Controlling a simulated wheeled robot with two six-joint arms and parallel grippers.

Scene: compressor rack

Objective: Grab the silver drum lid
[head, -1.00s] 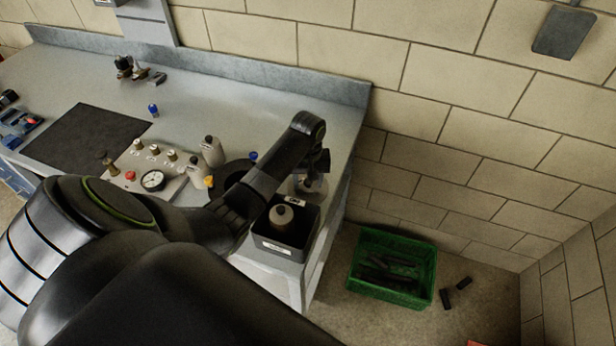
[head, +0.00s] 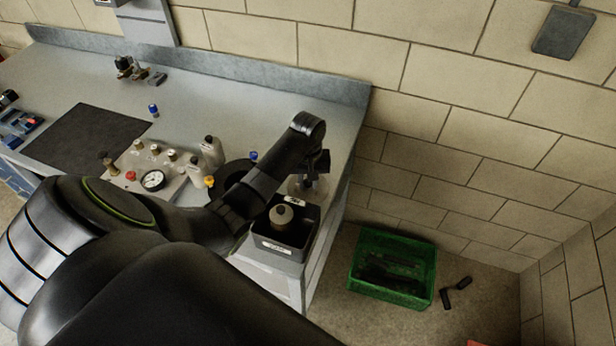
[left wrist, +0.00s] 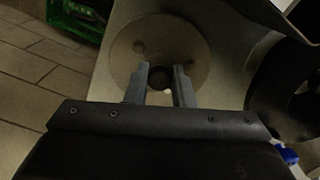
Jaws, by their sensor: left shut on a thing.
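The silver drum lid (left wrist: 165,35) is a round, flat, greyish disc in the left wrist view. It has a small dark knob at its middle. My left gripper (left wrist: 161,76) has its two fingers on either side of the knob and is shut on it. In the head view the lid (head: 295,187) shows only in part near the bench's right end, behind the black bin. My left forearm and gripper (head: 311,178) hide much of it there. My right gripper is not in view.
A dark ring (left wrist: 285,90) lies beside the lid. A gauge panel (head: 165,186) and bottles are left of it. A green crate (head: 357,285) stands on the floor.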

